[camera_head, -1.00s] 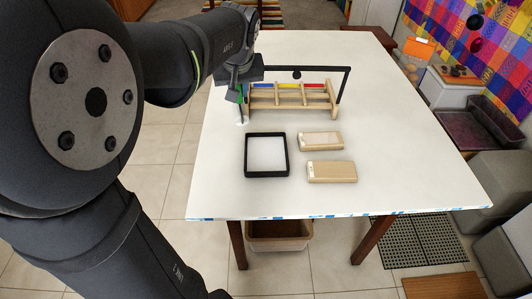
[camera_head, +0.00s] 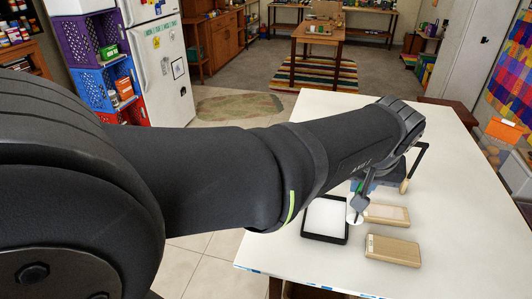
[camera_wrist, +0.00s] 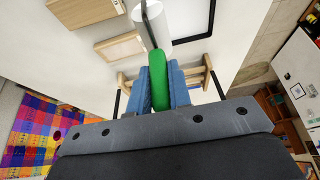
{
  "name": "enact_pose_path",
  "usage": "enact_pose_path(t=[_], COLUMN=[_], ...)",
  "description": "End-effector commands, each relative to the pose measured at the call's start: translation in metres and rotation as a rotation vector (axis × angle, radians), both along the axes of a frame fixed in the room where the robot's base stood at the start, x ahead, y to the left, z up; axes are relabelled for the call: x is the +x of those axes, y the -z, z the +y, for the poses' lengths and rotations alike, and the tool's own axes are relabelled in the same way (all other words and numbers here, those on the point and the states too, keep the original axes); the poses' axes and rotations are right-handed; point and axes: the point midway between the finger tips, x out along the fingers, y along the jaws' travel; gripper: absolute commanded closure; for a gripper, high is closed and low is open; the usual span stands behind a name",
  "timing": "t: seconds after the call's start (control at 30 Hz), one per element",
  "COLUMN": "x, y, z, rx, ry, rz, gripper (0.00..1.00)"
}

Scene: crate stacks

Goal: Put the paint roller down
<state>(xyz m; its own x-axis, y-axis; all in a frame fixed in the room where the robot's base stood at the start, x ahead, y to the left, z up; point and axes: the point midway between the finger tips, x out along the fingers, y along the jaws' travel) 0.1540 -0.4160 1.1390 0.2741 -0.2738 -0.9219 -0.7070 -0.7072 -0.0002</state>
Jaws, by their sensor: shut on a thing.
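My gripper (camera_head: 362,187) is shut on the green handle (camera_wrist: 158,82) of the paint roller; the blue fingers flank it in the wrist view (camera_wrist: 159,88). The roller's white sleeve (camera_head: 354,213) hangs down near the right edge of the black-rimmed tray (camera_head: 304,225) with a white floor. In the wrist view the sleeve (camera_wrist: 152,20) appears between the tray's rim (camera_wrist: 211,24) and a wooden block. I cannot tell whether the sleeve touches anything below.
Two pale wooden blocks, a far one (camera_head: 387,214) and a near one (camera_head: 393,251), lie right of the tray. A wooden rack (camera_head: 404,186) with a black bar (camera_head: 421,150) stands behind, mostly hidden by my arm. The white table (camera_head: 461,222) is clear at right.

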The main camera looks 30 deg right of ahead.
Motion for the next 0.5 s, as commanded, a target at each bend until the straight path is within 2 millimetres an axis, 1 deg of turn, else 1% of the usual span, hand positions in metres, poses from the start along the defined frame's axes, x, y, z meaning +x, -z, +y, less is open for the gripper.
enact_pose_path(t=[0.03, 0.1, 0.2, 0.3, 0.4, 0.5], x=[0.013, 0.029, 0.050, 0.067, 0.077, 0.081], y=[0.008, 0.017, 0.029, 0.040, 0.046, 0.050], z=[0.001, 0.000, -0.001, -0.001, -0.002, -0.002], rx=[0.004, 0.004, 0.002, 0.001, 0.001, 0.000], ry=[-0.007, -0.007, -0.007, -0.004, -0.003, 0.000], rz=[0.001, 0.001, 0.001, 0.000, 0.001, 0.000], gripper=[1.00, 1.00, 1.00, 1.00, 1.00, 1.00])
